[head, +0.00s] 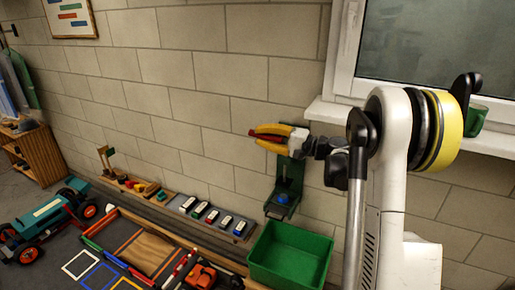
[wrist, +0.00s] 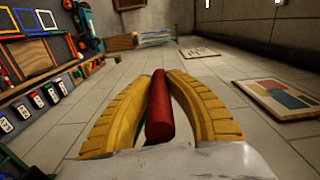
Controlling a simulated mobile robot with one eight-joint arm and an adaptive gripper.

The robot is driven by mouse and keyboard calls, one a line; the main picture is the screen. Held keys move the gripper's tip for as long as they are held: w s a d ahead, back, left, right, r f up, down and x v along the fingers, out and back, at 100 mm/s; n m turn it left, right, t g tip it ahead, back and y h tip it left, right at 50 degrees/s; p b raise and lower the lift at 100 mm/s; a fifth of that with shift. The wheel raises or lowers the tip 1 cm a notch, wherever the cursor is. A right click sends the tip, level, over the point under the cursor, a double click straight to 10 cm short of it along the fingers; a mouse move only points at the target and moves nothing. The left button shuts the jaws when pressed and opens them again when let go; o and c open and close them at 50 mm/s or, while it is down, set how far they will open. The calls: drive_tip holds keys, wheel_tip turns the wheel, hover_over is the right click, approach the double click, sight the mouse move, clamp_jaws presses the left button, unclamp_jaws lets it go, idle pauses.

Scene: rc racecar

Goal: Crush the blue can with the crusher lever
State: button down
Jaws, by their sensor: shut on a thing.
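The green can crusher (head: 287,178) is mounted on the block wall, left of my arm. The blue can (head: 283,199) sits low in it and shows only as a small blue shape. My gripper (head: 262,138), with yellow fingers, is at the top of the crusher, above the can. Its fingers are shut around a red bar, which looks like the lever's handle. In the wrist view the red handle (wrist: 160,108) lies lengthwise between the two yellow fingers (wrist: 161,85). The lever's joint with the crusher is hidden behind my gripper.
A green bin (head: 262,268) stands below the crusher. A window sill (head: 330,112) with a green mug (head: 475,121) is to the right.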

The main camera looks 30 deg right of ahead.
drive_tip(key=w+d+r+m+p, duration=0.1)
drive_tip(key=w+d+r+p, duration=0.2)
drive_tip(key=r, duration=0.5)
drive_tip(key=w+d, duration=0.1)
drive_tip(key=d, duration=0.1)
drive_tip(key=shift+w+d+r+m+p, duration=0.25)
drive_tip(key=shift+d+r+m+p, duration=0.05)
drive_tip(key=shift+r+p, duration=0.1)
drive_tip(key=c, duration=1.3)
unclamp_jaws()
drive_tip(key=shift+s+a, duration=0.1)
drive_tip(key=shift+o, duration=0.2)
drive_tip(key=v, duration=1.2)
